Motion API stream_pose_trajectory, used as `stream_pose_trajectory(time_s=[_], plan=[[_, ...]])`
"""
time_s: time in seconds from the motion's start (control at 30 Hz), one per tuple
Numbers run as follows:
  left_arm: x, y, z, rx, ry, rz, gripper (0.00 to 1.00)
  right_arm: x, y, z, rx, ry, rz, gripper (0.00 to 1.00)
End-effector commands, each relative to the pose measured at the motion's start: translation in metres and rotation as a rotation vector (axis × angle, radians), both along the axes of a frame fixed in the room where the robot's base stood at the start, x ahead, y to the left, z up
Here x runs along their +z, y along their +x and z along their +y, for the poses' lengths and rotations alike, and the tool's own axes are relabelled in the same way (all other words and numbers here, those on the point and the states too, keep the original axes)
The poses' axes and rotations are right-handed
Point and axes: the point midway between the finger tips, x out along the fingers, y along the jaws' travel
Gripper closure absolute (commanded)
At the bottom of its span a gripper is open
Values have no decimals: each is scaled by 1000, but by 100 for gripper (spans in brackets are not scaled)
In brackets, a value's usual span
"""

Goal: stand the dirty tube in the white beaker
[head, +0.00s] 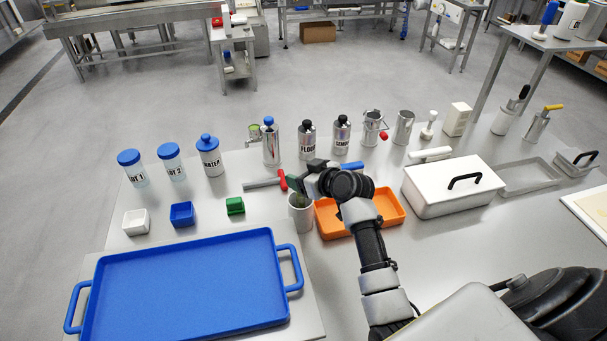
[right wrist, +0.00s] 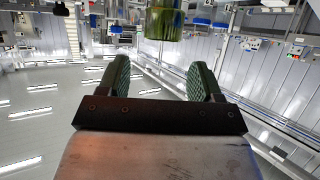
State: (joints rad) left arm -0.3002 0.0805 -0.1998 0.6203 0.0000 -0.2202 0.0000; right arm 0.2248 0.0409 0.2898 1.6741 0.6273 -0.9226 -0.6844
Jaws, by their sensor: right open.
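The white beaker (head: 301,218) stands upright between the blue tray and the orange tray; its mouth looks dark and greenish inside. My right gripper (head: 299,181) is over the beaker, pointing left, its fingers apart. In the right wrist view my right gripper (right wrist: 159,84) is open, with nothing between its dark green pads. A clear tube with green stains (right wrist: 164,20), seemingly the dirty tube, shows beyond the fingertips, cut off by the top edge. In the head view I cannot make out clearly whether it stands in the beaker. My left gripper is not in view.
A blue tray (head: 190,236) fills the front left. An orange tray (head: 391,207) lies right of the beaker, beside a white lidded box (head: 452,188). A red-handled tool (head: 264,183) lies behind the beaker. Bottles and cans, including a flour can (head: 307,140), line the back.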

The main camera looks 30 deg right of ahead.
Motion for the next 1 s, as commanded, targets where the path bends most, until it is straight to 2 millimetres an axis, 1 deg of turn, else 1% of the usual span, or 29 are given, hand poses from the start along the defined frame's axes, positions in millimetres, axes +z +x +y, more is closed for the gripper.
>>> stream_pose_trajectory(time_s=[0.17,0.27,0.37,0.6,0.7,0.83,1.0], plan=[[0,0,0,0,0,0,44,0,-1,0,0,0,1,35],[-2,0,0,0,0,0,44,2,-8,-3,-1,-3,0,35],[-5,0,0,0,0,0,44,7,-22,-6,0,-5,0,35],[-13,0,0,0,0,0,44,27,-65,-18,-1,-6,-1,35],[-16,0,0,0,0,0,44,34,-79,-22,0,-5,0,35],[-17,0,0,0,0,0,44,40,-91,-24,0,-1,1,35],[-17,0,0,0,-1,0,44,43,-96,-25,0,0,0,35]])
